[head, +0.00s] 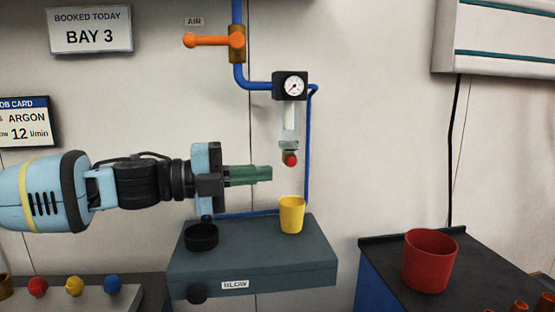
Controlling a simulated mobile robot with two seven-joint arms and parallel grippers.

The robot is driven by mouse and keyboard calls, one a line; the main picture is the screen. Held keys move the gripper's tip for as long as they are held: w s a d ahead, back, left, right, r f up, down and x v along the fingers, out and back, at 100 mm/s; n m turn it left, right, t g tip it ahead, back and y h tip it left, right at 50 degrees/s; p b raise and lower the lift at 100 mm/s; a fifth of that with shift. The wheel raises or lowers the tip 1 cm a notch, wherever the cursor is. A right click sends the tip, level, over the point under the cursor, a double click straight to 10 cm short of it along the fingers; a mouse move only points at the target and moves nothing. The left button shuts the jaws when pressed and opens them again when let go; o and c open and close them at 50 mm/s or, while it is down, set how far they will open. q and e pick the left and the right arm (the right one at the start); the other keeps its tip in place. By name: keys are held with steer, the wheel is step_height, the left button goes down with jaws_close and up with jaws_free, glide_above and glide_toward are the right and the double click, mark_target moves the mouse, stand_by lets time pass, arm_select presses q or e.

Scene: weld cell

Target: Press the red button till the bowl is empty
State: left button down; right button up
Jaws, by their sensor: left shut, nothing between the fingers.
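The red button (290,159) is at the bottom end of the clear filter bowl (290,120), which hangs below the round gauge on the wall. The lower part of the bowl looks greyish-green; I cannot tell the liquid level in it. A yellow cup (291,215) stands upright on the grey box, below the button with a gap between. My left gripper (271,174) comes in from the left with its green fingers shut and empty. Its tips appear left of and slightly lower than the button, with a small gap in the picture. My right gripper is not in view.
A black round dish (201,237) sits on the grey box (255,262) labelled BLOW. The gauge (293,86), blue pipe (313,150) and orange AIR valve handle (205,41) are on the wall. A red bucket (429,262) stands on the right bench. Coloured knobs (74,287) are at lower left.

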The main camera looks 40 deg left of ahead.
mark_target(291, 162)
arm_select(q)
steer(key=w+b, duration=0.1)
steer(key=w, duration=0.5)
steer(key=shift+w+a, duration=0.15)
steer(key=shift+w, duration=0.05)
stand_by(0.8)
steer(key=shift+w+a, duration=0.1)
